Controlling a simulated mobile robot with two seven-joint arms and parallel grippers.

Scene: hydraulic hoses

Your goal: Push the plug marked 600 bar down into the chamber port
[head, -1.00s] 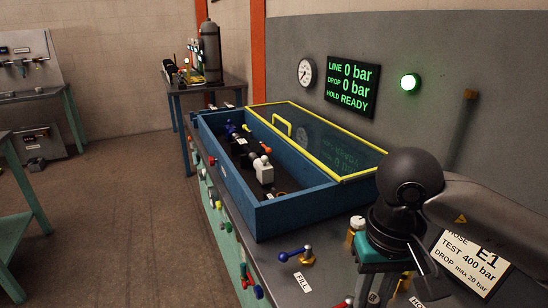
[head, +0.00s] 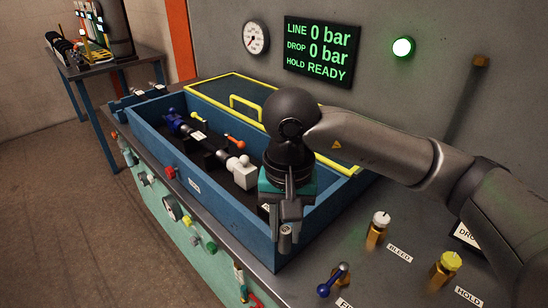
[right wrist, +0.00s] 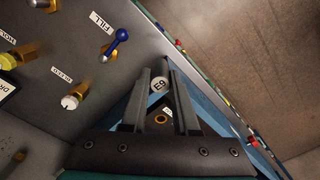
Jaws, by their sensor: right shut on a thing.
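My right gripper (head: 286,238) is shut on a small plug at the near end of the open blue chamber (head: 318,222). In the right wrist view, the plug's round pale top (right wrist: 158,84) sits between the fingertips (right wrist: 159,74). Its marking looks like "E9" or "E3"; I cannot read "600 bar". A dark hole with a brass ring (right wrist: 161,118), apparently the chamber port, shows between the fingers and apart from the plug top. My gripper hides the port in the head view. My left gripper is not in view.
A dark hose assembly (head: 212,146) with blue and white fittings lies in the chamber. The yellow-framed clear lid (head: 205,88) is open behind. The blue FILL lever (head: 333,280), white BLEED knob (head: 380,219) and yellow HOLD knob (head: 450,262) stand up from the bench. The display (head: 318,51) reads READY.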

